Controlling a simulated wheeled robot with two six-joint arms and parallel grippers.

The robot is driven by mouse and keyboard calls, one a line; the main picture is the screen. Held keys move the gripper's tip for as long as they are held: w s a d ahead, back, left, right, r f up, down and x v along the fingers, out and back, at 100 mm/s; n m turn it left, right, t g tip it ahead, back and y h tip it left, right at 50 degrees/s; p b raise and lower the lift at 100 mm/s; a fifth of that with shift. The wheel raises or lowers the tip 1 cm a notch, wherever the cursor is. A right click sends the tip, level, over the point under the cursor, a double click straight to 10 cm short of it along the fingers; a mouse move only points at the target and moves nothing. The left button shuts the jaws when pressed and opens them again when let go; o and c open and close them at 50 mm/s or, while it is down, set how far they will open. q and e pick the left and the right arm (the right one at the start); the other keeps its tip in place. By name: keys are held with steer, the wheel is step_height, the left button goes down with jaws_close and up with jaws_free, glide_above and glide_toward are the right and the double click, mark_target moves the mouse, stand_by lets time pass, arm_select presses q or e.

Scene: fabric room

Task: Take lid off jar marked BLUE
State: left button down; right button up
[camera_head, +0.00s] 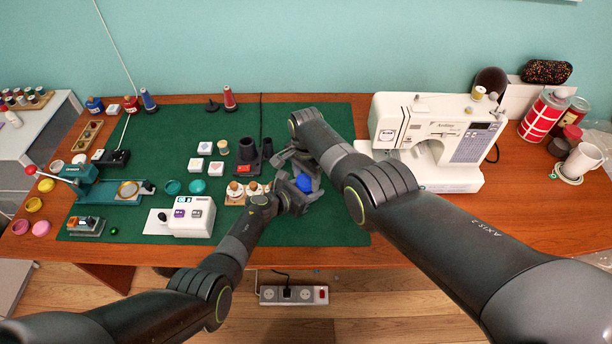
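A small round blue thing (304,182), which looks like the blue jar or its lid, shows on the green mat near the middle of the table. Both grippers crowd it and hide most of it, and I cannot read any marking. My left gripper (296,190) is right beside it from the lower left and overlaps it. My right gripper (288,162) is bent down just above it in the picture. I cannot tell whether either gripper touches the blue thing or is closed on it. Lid and jar cannot be told apart here.
The green mat (340,220) has free room at its lower right. Wooden-topped stampers (235,190) and a black stand (245,155) are close on the left. A white label machine (190,215) stands further left. A sewing machine (430,140) stands at the right.

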steer(key=c, duration=0.7)
steer(key=n, duration=0.6)
steer(key=shift+n, duration=0.4)
steer(key=o, duration=1.1)
